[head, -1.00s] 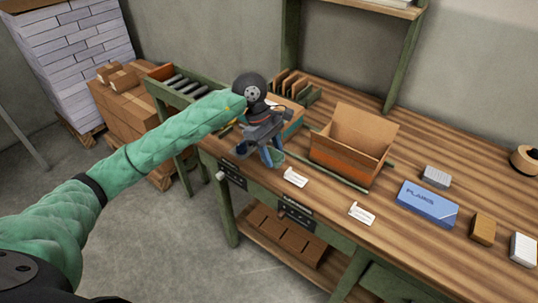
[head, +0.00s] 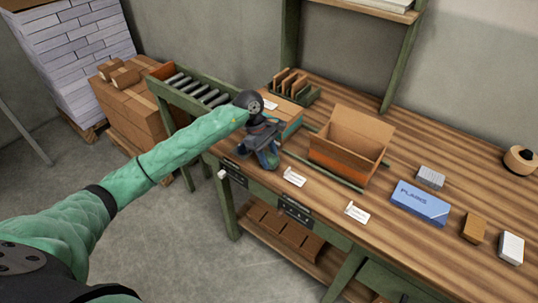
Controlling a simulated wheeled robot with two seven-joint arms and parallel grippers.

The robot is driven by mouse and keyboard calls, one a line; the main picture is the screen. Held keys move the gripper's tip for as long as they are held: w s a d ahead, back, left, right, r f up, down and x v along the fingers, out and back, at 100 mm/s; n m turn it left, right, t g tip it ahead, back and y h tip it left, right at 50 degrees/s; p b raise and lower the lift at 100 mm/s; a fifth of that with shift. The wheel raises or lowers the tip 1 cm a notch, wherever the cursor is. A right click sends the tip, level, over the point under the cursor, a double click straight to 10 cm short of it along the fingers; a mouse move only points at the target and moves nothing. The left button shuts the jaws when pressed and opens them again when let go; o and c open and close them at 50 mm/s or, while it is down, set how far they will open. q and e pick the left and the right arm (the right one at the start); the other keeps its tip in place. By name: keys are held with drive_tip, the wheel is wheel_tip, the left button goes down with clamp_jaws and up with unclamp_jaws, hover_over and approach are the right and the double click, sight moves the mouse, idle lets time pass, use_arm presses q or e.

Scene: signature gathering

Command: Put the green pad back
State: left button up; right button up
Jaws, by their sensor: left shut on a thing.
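My left gripper (head: 268,160) is over the near left part of the wooden bench top (head: 325,185), close to its front edge. Its fingers point down and are shut on a small green thing, which I take to be the green pad. The fingers hide most of the pad, and I cannot tell whether it touches the bench. My right gripper is not in view.
An open cardboard box (head: 345,150) stands right of the gripper. A low box with a teal side (head: 292,128) is behind it. White tags (head: 294,178) lie along the front. A blue box (head: 420,203) and small blocks are farther right. A roller conveyor (head: 200,95) adjoins on the left.

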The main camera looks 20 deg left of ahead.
use_arm(q)
drive_tip(key=shift+f, duration=0.25)
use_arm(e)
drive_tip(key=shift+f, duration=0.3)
use_arm(q)
drive_tip(key=shift+f, duration=0.1)
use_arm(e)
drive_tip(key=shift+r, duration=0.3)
use_arm(q)
drive_tip(key=o, duration=0.9)
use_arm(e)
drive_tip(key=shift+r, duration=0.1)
use_arm(q)
drive_tip(key=shift+r, duration=0.2)
drive_tip(key=shift+a+r, duration=0.1)
drive_tip(key=b+v, duration=0.5)
drive_tip(key=v, duration=0.6)
drive_tip(key=shift+r, duration=0.3)
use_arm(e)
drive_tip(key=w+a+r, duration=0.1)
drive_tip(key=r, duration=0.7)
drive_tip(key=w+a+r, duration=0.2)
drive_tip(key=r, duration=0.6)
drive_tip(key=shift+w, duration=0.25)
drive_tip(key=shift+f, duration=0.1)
